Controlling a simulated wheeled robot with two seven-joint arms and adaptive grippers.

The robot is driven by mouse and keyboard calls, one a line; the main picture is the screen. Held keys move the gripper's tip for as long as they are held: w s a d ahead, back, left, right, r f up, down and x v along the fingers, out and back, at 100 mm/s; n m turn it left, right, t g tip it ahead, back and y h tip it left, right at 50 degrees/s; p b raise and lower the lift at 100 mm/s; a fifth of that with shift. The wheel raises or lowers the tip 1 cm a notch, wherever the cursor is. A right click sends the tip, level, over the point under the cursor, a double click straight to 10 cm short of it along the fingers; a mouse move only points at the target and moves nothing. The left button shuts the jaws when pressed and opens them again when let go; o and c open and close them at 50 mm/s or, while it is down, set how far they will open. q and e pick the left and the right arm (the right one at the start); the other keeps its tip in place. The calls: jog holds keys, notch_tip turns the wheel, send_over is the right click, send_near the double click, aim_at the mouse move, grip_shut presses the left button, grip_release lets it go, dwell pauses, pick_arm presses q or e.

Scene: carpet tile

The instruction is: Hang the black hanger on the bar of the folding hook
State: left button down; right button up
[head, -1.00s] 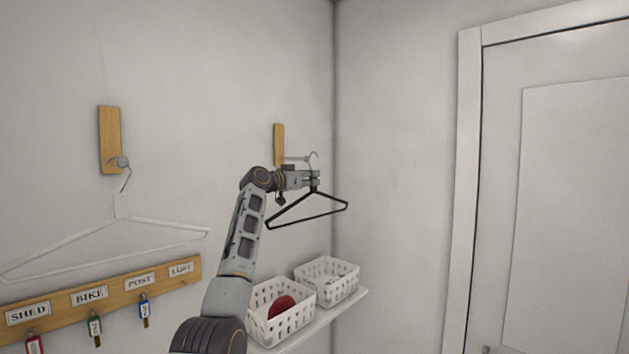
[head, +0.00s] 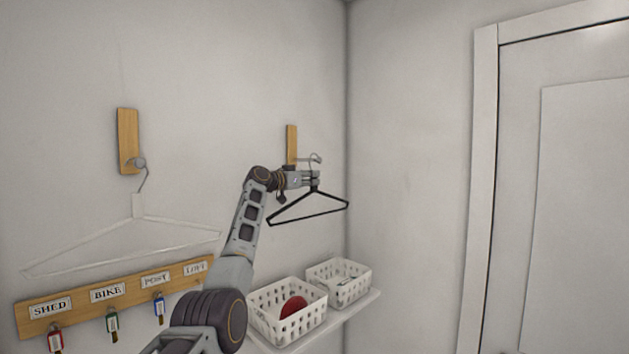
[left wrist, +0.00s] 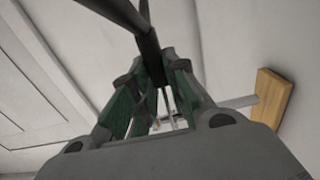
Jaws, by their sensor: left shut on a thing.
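The black hanger (head: 308,213) hangs upright, its grey wire hook (head: 317,160) at the top. My left gripper (head: 314,179) is shut on the hanger just below its hook. The folding hook has a wooden plate (head: 292,144) on the wall and a grey bar (head: 304,159) sticking out to the right. In the head view the hanger's hook overlaps the bar's right end; whether they touch I cannot tell. In the left wrist view the hanger's black neck (left wrist: 150,58) runs between the green-padded fingers, and the wooden plate (left wrist: 271,98) is at the right. My right gripper is not in view.
A clear hanger (head: 130,235) hangs from another wooden wall hook (head: 128,142) at the left. Below it is a labelled key rack (head: 130,288) with coloured tags. Two white baskets (head: 284,318) stand on a shelf (head: 368,302) below the gripper. A door (head: 570,180) is at the right.

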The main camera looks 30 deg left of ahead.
pick_arm(q)
jog(key=a, duration=0.2)
jog(key=w+a, duration=0.1)
jog(key=shift+f, duration=0.3)
dwell(0.3)
jog(key=shift+f, duration=0.25)
dwell(0.4)
jog(key=c, duration=1.3)
grip_release()
jog(key=shift+s+a, duration=0.1)
jog(key=shift+s, duration=0.1)
jog(key=shift+v, duration=5.8)
